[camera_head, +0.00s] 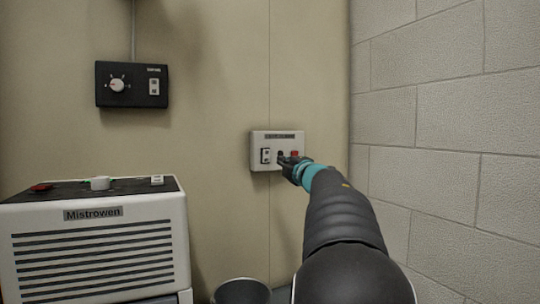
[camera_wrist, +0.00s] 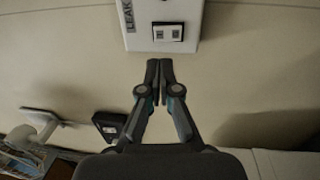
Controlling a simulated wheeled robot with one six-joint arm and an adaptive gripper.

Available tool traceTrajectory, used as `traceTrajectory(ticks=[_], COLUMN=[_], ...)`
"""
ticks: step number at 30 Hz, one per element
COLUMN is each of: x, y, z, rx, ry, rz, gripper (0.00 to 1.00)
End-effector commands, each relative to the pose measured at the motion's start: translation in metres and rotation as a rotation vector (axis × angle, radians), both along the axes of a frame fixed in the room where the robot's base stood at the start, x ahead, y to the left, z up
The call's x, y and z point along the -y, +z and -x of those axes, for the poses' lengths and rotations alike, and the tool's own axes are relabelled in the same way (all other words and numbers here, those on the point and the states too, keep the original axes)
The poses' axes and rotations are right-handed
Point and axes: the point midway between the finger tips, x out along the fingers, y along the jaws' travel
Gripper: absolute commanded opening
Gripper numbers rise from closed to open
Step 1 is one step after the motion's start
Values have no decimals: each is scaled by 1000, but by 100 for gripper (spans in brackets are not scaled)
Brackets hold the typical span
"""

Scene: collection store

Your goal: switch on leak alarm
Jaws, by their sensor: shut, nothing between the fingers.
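The leak alarm is a small white box (camera_head: 256,138) on the beige wall, with a dark label strip along its top. It carries a rocker switch (camera_head: 265,156) at left, a dark round part partly behind my gripper, and a red part (camera_head: 295,153) at right. In the wrist view the box (camera_wrist: 140,38) shows sideways at the top, with "LEAK" on its label and the rocker (camera_wrist: 168,32) near its lower edge. My gripper (camera_wrist: 160,64) is shut and empty, its tips just below the box in that picture. In the head view my gripper (camera_head: 287,161) overlaps the box; contact cannot be told.
A black control box (camera_head: 132,85) with a white dial and switch hangs at upper left. A white slatted unit labelled Mistrowen (camera_head: 100,245) stands at lower left. A block wall (camera_head: 450,130) rises close on the right of my arm.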

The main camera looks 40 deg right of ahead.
Motion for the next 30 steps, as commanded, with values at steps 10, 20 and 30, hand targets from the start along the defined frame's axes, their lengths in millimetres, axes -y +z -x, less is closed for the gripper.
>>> traceTrajectory(ticks=[10,20,30], x=[15,22,22], y=[10,13,14], z=[-62,-91,-94], rx=[0,0,0], ry=[1,0,0], rz=[0,0,1], gripper=[0,0,0])
